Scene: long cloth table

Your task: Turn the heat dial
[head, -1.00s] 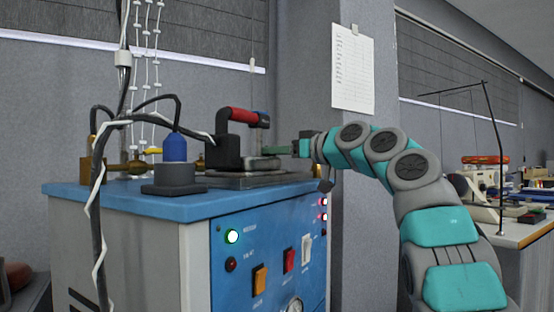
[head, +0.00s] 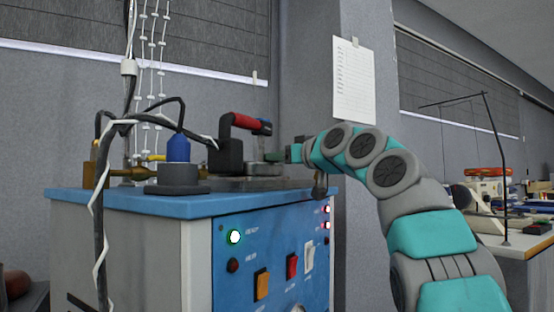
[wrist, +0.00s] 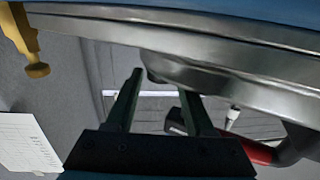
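A blue-topped machine (head: 270,255) carries lamps and switches on its front panel, including an orange switch (head: 262,284), a red switch (head: 292,266) and a white switch (head: 308,259). A round gauge or dial is cut off at the panel's bottom edge. I cannot make out which part is the heat dial. My gripper (head: 284,153) is above the machine top, at the right of a black block with a red handle (head: 240,121). A metal plate edge (wrist: 225,75) lies close to the fingertips.
A blue-capped cylinder (head: 179,148) and brass fittings (head: 125,172) stand on the machine's left. A thick black cable (head: 97,200) hangs in front. A paper sheet (head: 354,82) hangs on the pillar. A cluttered table (head: 520,244) is at the right.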

